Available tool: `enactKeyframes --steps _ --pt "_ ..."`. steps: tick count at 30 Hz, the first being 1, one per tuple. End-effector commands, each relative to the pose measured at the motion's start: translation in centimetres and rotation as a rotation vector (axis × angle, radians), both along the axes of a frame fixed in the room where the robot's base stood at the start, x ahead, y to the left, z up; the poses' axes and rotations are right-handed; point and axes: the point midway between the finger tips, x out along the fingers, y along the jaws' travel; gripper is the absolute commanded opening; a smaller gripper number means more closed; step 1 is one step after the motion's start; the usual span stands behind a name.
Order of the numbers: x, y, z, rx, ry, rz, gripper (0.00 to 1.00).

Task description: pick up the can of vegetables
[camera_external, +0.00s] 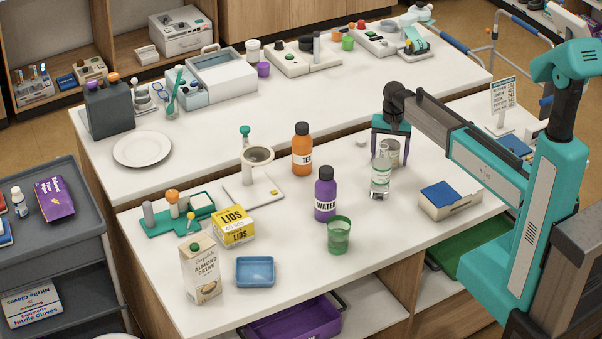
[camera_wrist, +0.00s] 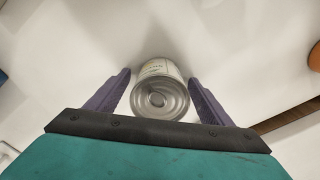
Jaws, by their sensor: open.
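The can of vegetables (camera_external: 394,152) stands upright on the white counter, right of centre in the external view, with its lower part hidden by a clear labelled container. In the wrist view the can (camera_wrist: 160,98) shows its ringed metal lid and part of a pale label. My gripper (camera_external: 390,156) points down over the can. In the wrist view its two purple fingers (camera_wrist: 160,80) are open, one on each side of the can. Small gaps show between the fingers and the can there.
The clear labelled container (camera_external: 380,182) stands just in front of the can. A purple water bottle (camera_external: 325,198), an orange bottle (camera_external: 302,155) and a green cup (camera_external: 339,236) stand to the left. A box with a blue top (camera_external: 450,200) lies to the right. Bare counter lies between them.

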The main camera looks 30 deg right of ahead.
Motion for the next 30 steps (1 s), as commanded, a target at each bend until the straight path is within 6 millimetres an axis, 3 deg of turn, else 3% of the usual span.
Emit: enactKeyframes --steps 15,24,30 --pt "-0.01 0.00 0.00 0.000 0.000 0.000 0.73" --pt "0.00 0.00 0.01 0.000 0.000 0.000 0.22" --pt "0.01 0.00 0.06 0.000 0.000 0.000 0.20"
